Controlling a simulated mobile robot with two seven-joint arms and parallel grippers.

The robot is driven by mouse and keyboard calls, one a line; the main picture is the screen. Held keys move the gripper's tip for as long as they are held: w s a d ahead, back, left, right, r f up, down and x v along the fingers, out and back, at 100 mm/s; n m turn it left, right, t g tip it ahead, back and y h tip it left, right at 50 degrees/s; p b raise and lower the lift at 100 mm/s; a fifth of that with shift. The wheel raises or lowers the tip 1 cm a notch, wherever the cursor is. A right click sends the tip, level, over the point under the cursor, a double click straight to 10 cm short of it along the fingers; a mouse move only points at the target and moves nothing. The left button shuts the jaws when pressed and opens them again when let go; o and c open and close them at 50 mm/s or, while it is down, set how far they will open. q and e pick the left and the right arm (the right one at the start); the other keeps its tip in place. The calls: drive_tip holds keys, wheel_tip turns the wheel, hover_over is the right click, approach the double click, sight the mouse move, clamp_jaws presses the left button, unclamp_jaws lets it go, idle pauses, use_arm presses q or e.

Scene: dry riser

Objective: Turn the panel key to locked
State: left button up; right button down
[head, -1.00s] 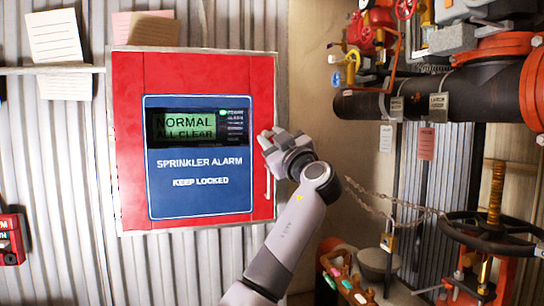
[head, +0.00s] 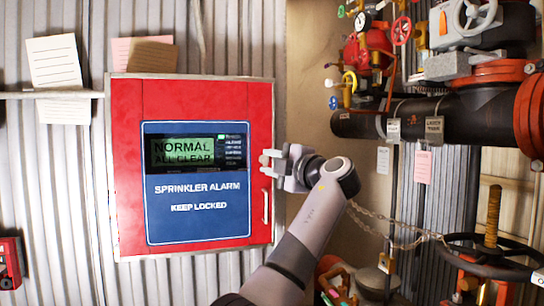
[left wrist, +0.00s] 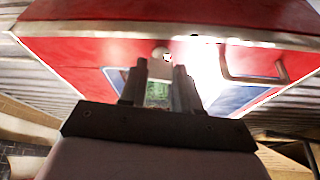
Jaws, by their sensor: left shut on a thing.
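The red alarm panel (head: 126,190) hangs on the corrugated wall, its door shut. Its blue face has a green display (head: 182,151) reading NORMAL ALL CLEAR and the words KEEP LOCKED. My left gripper (head: 268,161) is at the panel's right edge, above the door handle (head: 265,207), shut on what seems to be the panel key. The key is hidden by the fingers in the head view. In the left wrist view, a small round pale metal part (left wrist: 160,53) shows on the red door just past my fingertips (left wrist: 160,76). I cannot tell the key's angle. My right gripper is out of view.
Dark pipes (head: 462,118) with red flanges, valves and a handwheel (head: 492,256) stand to the right, with a chain near my left arm. A shelf edge (head: 50,95) with pinned notes is at the left. A red box (head: 10,262) hangs at lower left.

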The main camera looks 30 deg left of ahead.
use_arm(q)
drive_tip(key=shift+r+n+h+p, duration=0.1)
drive_tip(key=shift+n+h+p, duration=0.3)
drive_tip(key=shift+n, duration=0.4)
drive_tip(key=o, duration=1.1)
drive_tip(key=shift+c, duration=0.2)
drive_tip(key=v, duration=0.7)
drive_tip(key=shift+b, duration=0.35)
drive_tip(key=shift+w, duration=0.1)
